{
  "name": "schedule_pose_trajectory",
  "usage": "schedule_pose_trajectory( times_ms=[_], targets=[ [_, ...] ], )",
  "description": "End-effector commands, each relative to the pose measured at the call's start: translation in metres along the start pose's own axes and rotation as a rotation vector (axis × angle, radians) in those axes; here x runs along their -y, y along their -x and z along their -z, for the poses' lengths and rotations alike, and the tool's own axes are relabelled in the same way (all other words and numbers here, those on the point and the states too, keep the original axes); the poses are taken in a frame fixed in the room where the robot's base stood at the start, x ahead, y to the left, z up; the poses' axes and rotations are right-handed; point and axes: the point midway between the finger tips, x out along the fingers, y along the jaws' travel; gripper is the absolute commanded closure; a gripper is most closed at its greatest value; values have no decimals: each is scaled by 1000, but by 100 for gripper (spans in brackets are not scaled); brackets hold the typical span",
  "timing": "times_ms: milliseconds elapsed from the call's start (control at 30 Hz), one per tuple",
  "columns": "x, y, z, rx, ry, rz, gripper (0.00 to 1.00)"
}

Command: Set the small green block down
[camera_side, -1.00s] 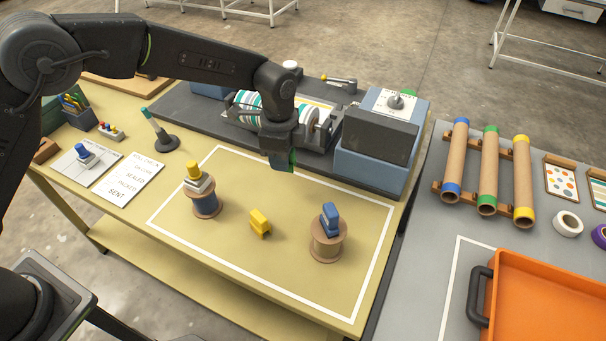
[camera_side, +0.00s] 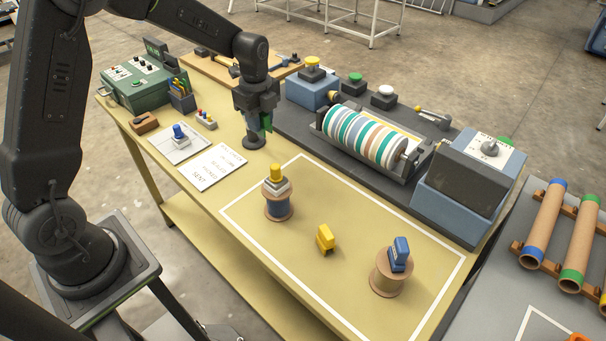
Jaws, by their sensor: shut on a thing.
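My gripper (camera_side: 260,119) is at the upper middle of the side view, above the far-left part of the yellow table. It is shut on the small green block (camera_side: 267,121); only a sliver of green shows beside the dark fingers. The round black base of a stand (camera_side: 254,142) shows just below the gripper, and its upright is largely hidden. I cannot tell the exact gap between the block and the stand.
In the white-outlined area stand a spool (camera_side: 278,208) with white and yellow pieces on top, a yellow block (camera_side: 325,239), and a spool (camera_side: 389,278) with a blue piece on top. A striped roller (camera_side: 365,135) lies behind. White cards (camera_side: 212,166) lie left. Bare table shows between the blocks.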

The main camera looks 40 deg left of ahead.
Motion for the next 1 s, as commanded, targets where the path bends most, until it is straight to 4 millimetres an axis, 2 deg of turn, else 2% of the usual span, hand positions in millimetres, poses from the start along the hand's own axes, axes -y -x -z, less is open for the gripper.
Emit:
schedule_pose_trajectory(
  times_ms=[67, 167, 633, 800, 1000],
  targets=[
    [-5, 0, -11, 0, -9, 1, 94],
    [-5, -4, -10, 0, -22, 0, 94],
    [32, -61, 76, 0, -25, 0, 94],
    [38, -70, 89, 0, -22, 1, 94],
    [38, -85, 90, 0, -20, -2, 94]
  ],
)
